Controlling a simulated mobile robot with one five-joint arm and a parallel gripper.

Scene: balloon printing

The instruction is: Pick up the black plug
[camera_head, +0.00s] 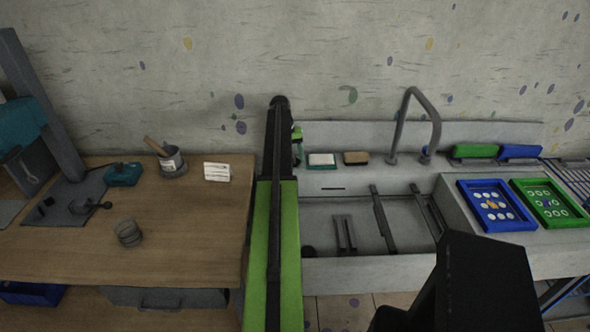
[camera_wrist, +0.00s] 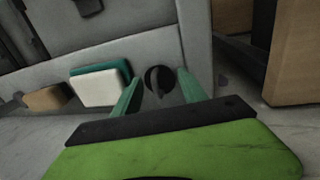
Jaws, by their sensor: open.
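The black plug (camera_wrist: 157,79), a dark round piece with a lighter grey upright part, is on the sink's grey back ledge in the wrist view. It lies between the two green fingers of my gripper (camera_wrist: 160,76). The fingers are open, with a gap visible on each side of the plug. I cannot tell how far the plug is from the fingertips in depth. In the head view my gripper (camera_head: 297,145) is at the ledge's left end, mostly behind my arm, and I cannot make out the plug there.
A white-and-teal sponge (camera_wrist: 100,84) is just left of my gripper, with a brown sponge (camera_wrist: 45,98) beyond it. The sink (camera_head: 350,272) has a faucet (camera_head: 399,125) on its back ledge. A wooden table (camera_head: 190,235) stands left, and blue (camera_head: 466,204) and green (camera_head: 521,201) trays right.

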